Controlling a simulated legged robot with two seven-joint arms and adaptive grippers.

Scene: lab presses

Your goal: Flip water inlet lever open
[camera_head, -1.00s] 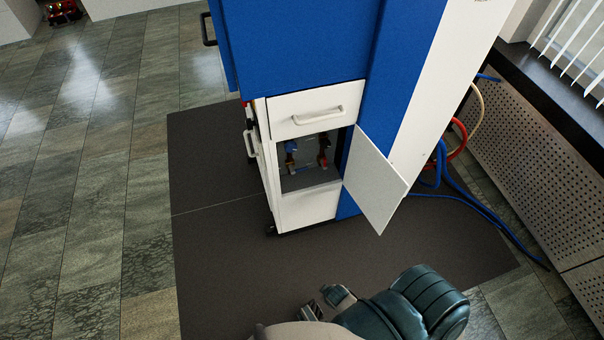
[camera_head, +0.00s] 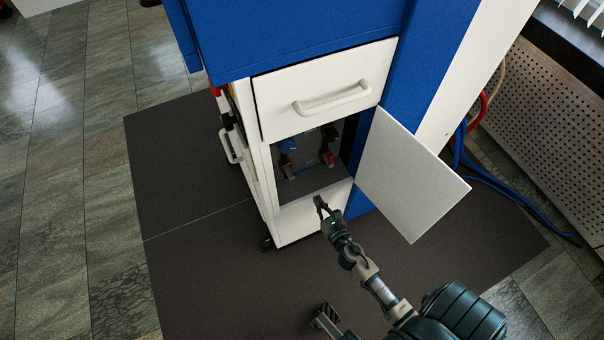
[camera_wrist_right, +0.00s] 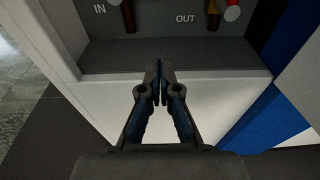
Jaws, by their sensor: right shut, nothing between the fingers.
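An open compartment in the white cabinet holds the blue-handled inlet valve (camera_head: 287,150) at left and a red-handled valve (camera_head: 326,152) at right. In the right wrist view, the inlet pipe (camera_wrist_right: 128,16) stands beside the "IN" label, and the outlet pipe (camera_wrist_right: 214,18) beside "OUT"; their upper parts are cut off. My right gripper (camera_head: 320,205) is shut and empty, in front of the lower white panel, below the compartment opening and apart from both valves. It also shows in the right wrist view (camera_wrist_right: 159,72). My left gripper (camera_head: 325,316) shows partly at the bottom edge, its jaws unclear.
The compartment's white door (camera_head: 412,178) hangs open to the right. A drawer (camera_head: 315,85) with a protruding handle is just above the opening. The compartment has a raised front sill (camera_wrist_right: 180,88). Blue and red hoses (camera_head: 466,150) lie right of the cabinet. The dark mat in front is clear.

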